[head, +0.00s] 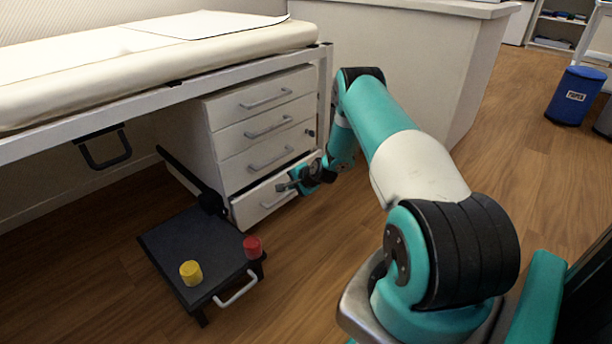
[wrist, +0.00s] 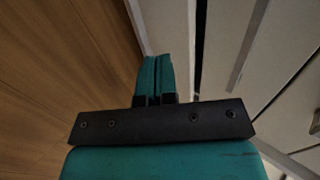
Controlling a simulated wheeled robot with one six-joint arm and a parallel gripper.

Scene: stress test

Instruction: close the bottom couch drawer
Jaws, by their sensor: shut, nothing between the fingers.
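A white cabinet of several drawers stands under the couch. Its bottom drawer (head: 262,204) in the head view stands slightly proud of the fronts above it, so it looks a little open. My gripper (head: 284,186) is at the upper part of that drawer's front and hides some of it. In the wrist view my gripper (wrist: 155,70) is shut and empty, its fingertips close to a white panel that looks like the drawer front (wrist: 175,28). A dark gap runs beside that panel. I cannot tell whether the fingertips touch it. The upper drawers (head: 265,122) look shut.
The couch (head: 150,62) overhangs the cabinet. A blue bin (head: 574,95) is far right. Wooden floor (head: 310,250) is clear right of the step.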

